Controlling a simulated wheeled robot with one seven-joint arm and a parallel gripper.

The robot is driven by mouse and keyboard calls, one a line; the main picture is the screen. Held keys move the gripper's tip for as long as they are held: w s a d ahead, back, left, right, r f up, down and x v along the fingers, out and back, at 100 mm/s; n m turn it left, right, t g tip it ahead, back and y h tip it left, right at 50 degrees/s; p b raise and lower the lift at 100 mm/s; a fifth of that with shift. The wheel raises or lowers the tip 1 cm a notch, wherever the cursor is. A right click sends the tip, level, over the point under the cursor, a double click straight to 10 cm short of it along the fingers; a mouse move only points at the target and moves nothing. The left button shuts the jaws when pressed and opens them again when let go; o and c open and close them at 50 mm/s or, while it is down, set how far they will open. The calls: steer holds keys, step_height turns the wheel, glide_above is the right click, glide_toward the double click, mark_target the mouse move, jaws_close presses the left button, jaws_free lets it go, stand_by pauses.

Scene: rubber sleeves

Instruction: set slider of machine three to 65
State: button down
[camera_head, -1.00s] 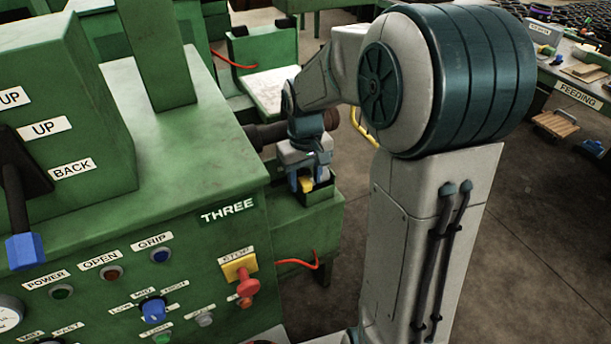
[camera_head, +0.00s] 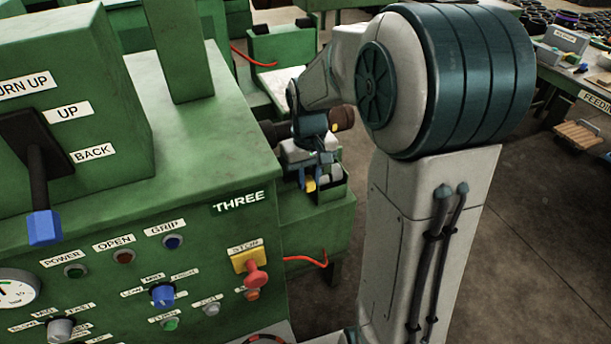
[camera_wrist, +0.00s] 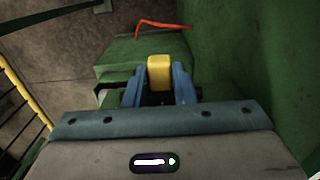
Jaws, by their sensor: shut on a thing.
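Machine three (camera_head: 240,202) is the large green machine at left, with its label THREE on the front panel. My gripper (camera_head: 311,184) is beyond the machine's right side, by a small green box-like part. In the wrist view my gripper (camera_wrist: 171,85) has its two blue fingers shut on a yellow block-like knob (camera_wrist: 159,72), which I take for the slider's knob. The yellow knob also shows in the head view (camera_head: 310,185). The slider's scale and reading are not visible.
The front panel carries a yellow and red stop button (camera_head: 255,268), a blue knob (camera_head: 162,295) and a blue-tipped lever (camera_head: 44,227). A red cable (camera_head: 308,261) runs below my gripper. A feeding table (camera_head: 590,90) stands at far right.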

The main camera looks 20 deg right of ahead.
steer(key=shift+d, duration=0.1)
steer(key=c, duration=1.2)
jaws_free()
step_height(320, 180, up, 14)
steer(key=shift+f, duration=0.1)
